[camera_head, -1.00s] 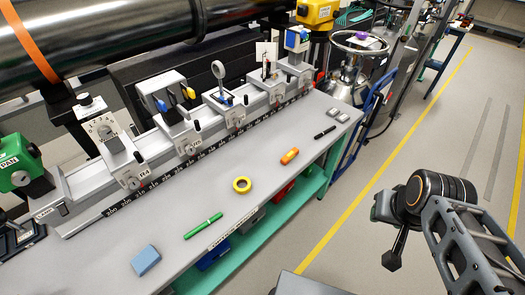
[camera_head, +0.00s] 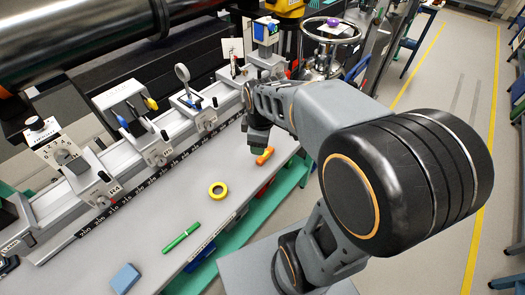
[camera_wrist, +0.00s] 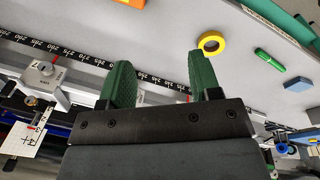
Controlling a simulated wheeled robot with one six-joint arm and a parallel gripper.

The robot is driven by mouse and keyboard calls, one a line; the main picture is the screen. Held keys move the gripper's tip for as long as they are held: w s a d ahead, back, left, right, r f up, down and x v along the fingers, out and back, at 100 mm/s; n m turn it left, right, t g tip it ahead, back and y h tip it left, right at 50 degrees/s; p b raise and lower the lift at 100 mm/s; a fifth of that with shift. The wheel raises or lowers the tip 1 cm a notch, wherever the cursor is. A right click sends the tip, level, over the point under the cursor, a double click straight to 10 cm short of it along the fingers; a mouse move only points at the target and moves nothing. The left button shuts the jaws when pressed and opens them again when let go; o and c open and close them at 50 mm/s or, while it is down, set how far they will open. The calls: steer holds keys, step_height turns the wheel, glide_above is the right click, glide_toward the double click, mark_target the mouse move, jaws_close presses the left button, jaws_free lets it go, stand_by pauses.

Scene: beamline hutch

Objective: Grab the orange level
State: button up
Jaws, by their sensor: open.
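The orange level (camera_head: 266,158) lies on the grey bench (camera_head: 226,221). In the wrist view the orange level (camera_wrist: 130,2) is cut off by the top edge, so only a small part shows. My gripper (camera_head: 258,149) is over the bench just above and beside the level in the head view. In the wrist view its two green fingers (camera_wrist: 161,72) are spread apart with nothing between them. The level lies beyond the fingertips there; I cannot tell the exact height gap.
A yellow tape roll (camera_head: 210,190), a green marker (camera_head: 181,237) and a blue block (camera_head: 125,278) lie along the bench. A rail with a black scale (camera_head: 146,186) and mounted optics runs behind.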

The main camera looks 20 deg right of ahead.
steer(key=w+d+f+n+g+p, duration=0.25)
steer(key=w+d+f+n, duration=0.35)
steer(key=n, duration=0.6)
steer(key=p, duration=0.1)
glide_above(265, 155)
steer(key=shift+n+t, duration=0.3)
steer(key=shift+t, duration=0.05)
steer(key=f, duration=0.7)
steer(key=shift+s+a+f, duration=0.1)
steer(key=shift+s+a, duration=0.05)
steer(key=shift+a, duration=0.1)
steer(key=shift+w+d+f+p, duration=0.15)
steer(key=shift+f+p, duration=0.3)
steer(key=shift+f, duration=0.85)
steer(key=shift+w+d+f+p, duration=0.15)
steer(key=shift+f+p, duration=0.25)
steer(key=shift+f, duration=0.9)
steer(key=shift+a, duration=0.1)
steer(key=shift+c, duration=0.3)
steer(key=c, duration=1)
steer(key=shift+o, duration=0.2)
steer(key=shift+r, duration=0.15)
